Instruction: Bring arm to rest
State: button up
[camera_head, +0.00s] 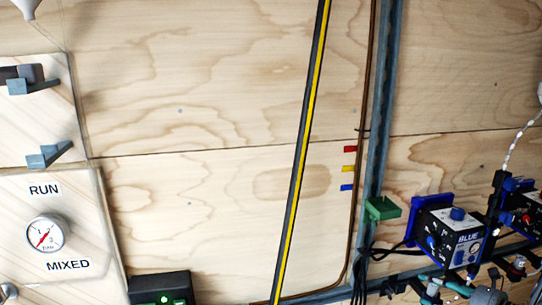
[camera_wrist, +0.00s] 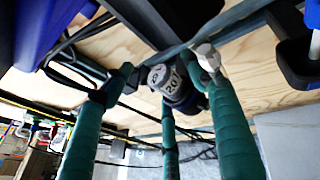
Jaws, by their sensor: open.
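The task's own thing is my arm, and no part of it can be made out with certainty in the head view. I cannot make out the fingers of my gripper in either view. The wrist view looks from close by at several teal pipes (camera_wrist: 232,130) in front of a light wooden panel (camera_wrist: 275,75). A grey round fitting (camera_wrist: 160,77) marked with numbers sits between the pipes. No held object shows.
The head view shows a plywood wall (camera_head: 220,90), a gauge (camera_head: 46,234) on the left panel, a black-yellow strip (camera_head: 303,140), a green bracket (camera_head: 382,208) and a blue-framed device (camera_head: 450,240). Blue parts (camera_wrist: 50,25) crowd the wrist view's top corners.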

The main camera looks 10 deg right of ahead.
jog(key=shift+s+d+f+b, duration=0.15)
jog(key=shift+s+f+b, duration=0.05)
jog(key=shift+s+b, duration=0.15)
jog(key=a+r+v, duration=0.1)
jog(key=v, duration=0.9)
jog(key=x, duration=0.7)
jog(key=f+x, duration=0.1)
jog(key=x, duration=0.2)
jog(key=shift+w+d+f, duration=0.15)
jog(key=shift+w+d, duration=0.1)
jog(key=shift+w, duration=0.05)
jog(key=r+p, duration=0.3)
jog(key=r, duration=0.1)
jog(key=shift+w+d+p, duration=0.1)
jog(key=shift+w+p, duration=0.1)
jog(key=shift+p, duration=0.2)
jog(key=s+d+p, duration=0.1)
jog(key=s, duration=0.8)
jog(key=shift+s, duration=0.35)
